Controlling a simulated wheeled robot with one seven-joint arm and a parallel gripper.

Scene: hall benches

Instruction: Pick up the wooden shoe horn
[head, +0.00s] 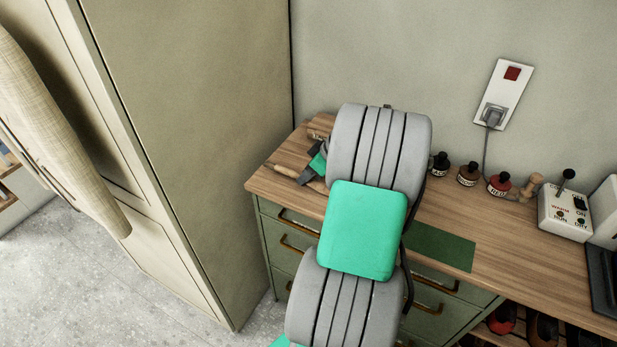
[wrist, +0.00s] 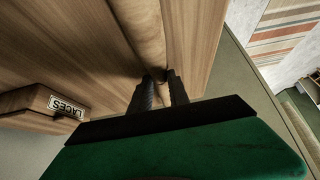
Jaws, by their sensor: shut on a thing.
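The wooden shoe horn (head: 283,171) is a long, pale wooden piece at the left end of the bench top, partly hidden by my gripper and arm in the head view. In the wrist view the shoe horn (wrist: 148,32) runs away from between my fingers, close along the wood grain. My gripper (head: 304,177) is low over the bench there. In the wrist view my gripper (wrist: 160,82) has its two dark fingers shut on the shoe horn. I cannot tell whether the shoe horn still touches the bench.
A wooden box labelled LACES (wrist: 40,105) stands near the gripper. Several small bottles (head: 468,174) and a control box (head: 565,212) stand to the right on the bench (head: 525,250). A green mat (head: 441,247) lies flat. A tall cabinet (head: 200,130) rises at the left.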

